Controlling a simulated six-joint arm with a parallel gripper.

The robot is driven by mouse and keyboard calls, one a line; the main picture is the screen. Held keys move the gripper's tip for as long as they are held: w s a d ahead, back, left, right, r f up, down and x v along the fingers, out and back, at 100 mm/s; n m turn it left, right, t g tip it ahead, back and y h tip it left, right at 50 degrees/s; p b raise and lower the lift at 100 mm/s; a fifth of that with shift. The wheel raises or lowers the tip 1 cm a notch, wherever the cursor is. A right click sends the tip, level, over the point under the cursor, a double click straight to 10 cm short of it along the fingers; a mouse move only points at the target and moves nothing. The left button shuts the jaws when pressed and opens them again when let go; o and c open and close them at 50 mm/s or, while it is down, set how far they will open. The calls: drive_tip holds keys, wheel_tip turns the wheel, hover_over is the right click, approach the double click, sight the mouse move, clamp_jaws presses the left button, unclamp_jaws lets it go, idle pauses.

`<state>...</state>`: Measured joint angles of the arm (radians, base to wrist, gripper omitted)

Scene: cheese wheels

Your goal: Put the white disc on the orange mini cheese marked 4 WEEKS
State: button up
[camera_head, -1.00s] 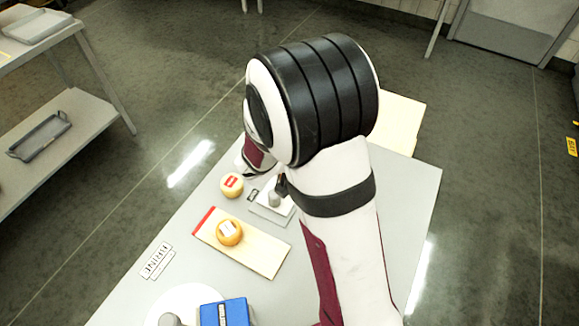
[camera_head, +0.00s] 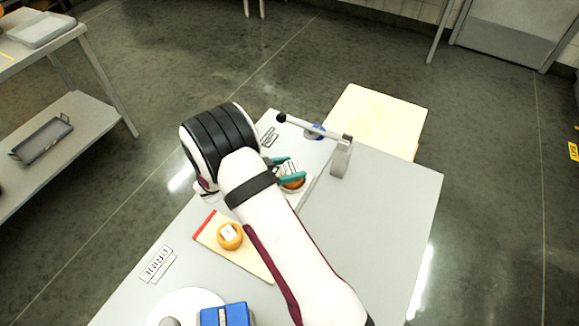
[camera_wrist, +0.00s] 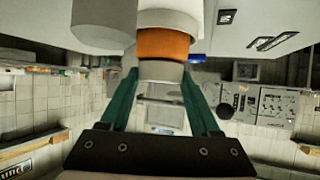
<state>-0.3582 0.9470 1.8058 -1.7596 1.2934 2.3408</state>
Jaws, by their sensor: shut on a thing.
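The white disc (camera_wrist: 160,71), pale grey in the wrist view, is between the green fingers of my gripper (camera_wrist: 160,72). It lies flat against an orange mini cheese (camera_wrist: 163,44), which stands on a white block (camera_wrist: 181,19); the wrist picture is upside down, so the disc is at the cheese's top. In the head view my gripper (camera_head: 282,166) is at this cheese (camera_head: 294,184), partly behind my arm. I cannot read its marking. Another orange cheese (camera_head: 229,237) with a white label lies on a cream board.
The cream board (camera_head: 253,264) has a red end. A grey cylinder (camera_wrist: 104,24) is close by in the wrist view. A blue box (camera_head: 224,315) and BRINE sign (camera_head: 157,264) are in front. The table's right is clear.

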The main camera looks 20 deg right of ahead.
drive_tip(key=shift+f, duration=0.1)
drive_tip(key=o, duration=1.3)
drive_tip(key=shift+o, duration=0.2)
